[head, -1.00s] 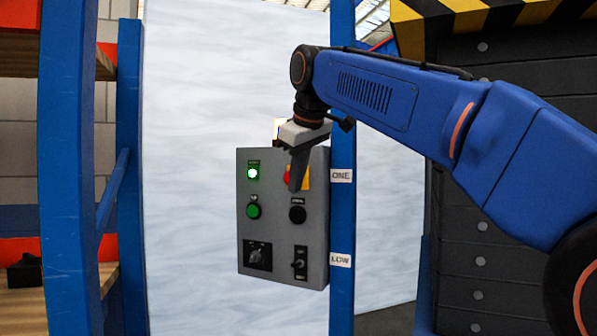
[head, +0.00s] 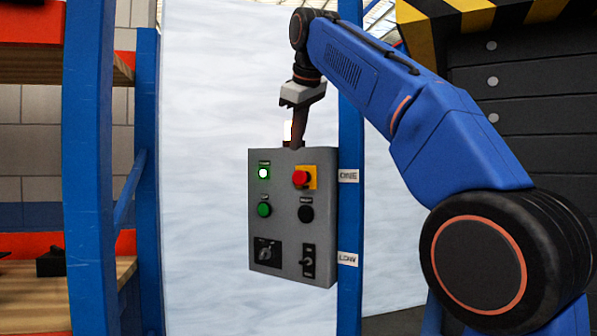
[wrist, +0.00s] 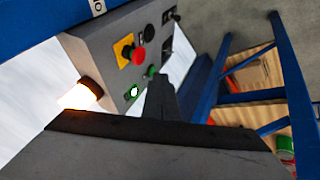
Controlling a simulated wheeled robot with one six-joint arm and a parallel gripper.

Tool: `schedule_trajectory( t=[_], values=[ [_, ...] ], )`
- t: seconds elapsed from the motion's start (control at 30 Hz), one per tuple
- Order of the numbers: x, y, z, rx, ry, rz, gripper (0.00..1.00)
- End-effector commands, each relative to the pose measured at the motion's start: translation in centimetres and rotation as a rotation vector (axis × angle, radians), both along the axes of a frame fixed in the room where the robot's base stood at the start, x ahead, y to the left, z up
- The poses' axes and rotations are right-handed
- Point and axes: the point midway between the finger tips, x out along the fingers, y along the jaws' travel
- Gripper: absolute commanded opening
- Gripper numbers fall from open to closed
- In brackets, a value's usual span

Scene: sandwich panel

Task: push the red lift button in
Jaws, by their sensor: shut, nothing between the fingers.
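The red button (head: 300,178) is a round mushroom head on a yellow plate, at the upper right of a grey control box (head: 274,234). It looks proud of the plate, and nothing touches it. In the wrist view the red button (wrist: 138,56) shows beyond the fingers, up and to the left of their tip. My gripper (head: 299,144) is shut and empty, pointing down. In the head view its tip is at the box's top edge, above the red button. In the wrist view my gripper (wrist: 159,80) shows as one dark wedge; its gap to the box is unclear.
The box also has a lit green lamp (head: 264,173), a green button (head: 264,210), a black button (head: 305,214), a rotary knob (head: 266,252) and a toggle switch (head: 308,261). A glowing beacon (wrist: 88,92) stands on top. A blue post (head: 350,220) is behind; shelving is left.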

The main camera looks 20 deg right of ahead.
Motion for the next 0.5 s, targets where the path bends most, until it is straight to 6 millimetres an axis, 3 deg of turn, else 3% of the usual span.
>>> schedule_trajectory(
  t=[0.27, 0.5],
  values=[
    [0.9, 0.0, -1.3, -0.001, 0.002, 0.000, 0.00],
    [3.2, -0.1, -4.5, -0.001, 0.003, -0.001, 0.00]
  ],
)
